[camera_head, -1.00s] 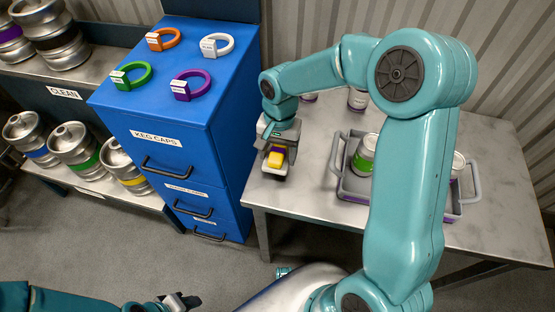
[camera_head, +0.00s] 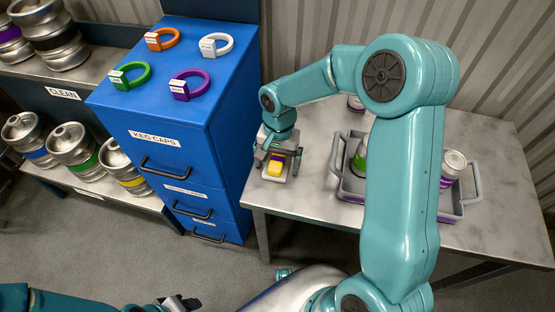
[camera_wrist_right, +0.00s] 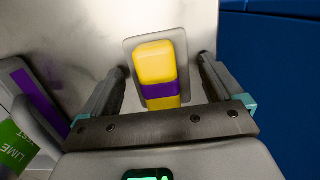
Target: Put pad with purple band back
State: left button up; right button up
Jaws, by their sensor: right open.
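The yellow pad with a purple band (camera_head: 275,167) is at the left end of the steel table. In the right wrist view the pad (camera_wrist_right: 156,68) lies over a shallow grey holder (camera_wrist_right: 129,44). My right gripper (camera_wrist_right: 162,66) is open, with one finger on each side of the pad and gaps on both sides. In the head view my right gripper (camera_head: 280,163) hangs over the table at the pad. My left gripper (camera_head: 180,302) is at the bottom edge, away from the table; its jaws are unclear.
A grey tray (camera_head: 350,186) with cans stands on the table (camera_head: 300,205), partly behind my right arm. A blue cabinet (camera_head: 150,125) with several coloured rings on top stands close left of the right gripper. Kegs stand on shelves further left.

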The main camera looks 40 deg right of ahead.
notch_tip(320, 180, up, 12)
jog(key=d+p, duration=0.1)
jog(key=shift+w+p, duration=0.35)
jog(key=shift+w, duration=0.1)
jog(key=shift+r, duration=0.1)
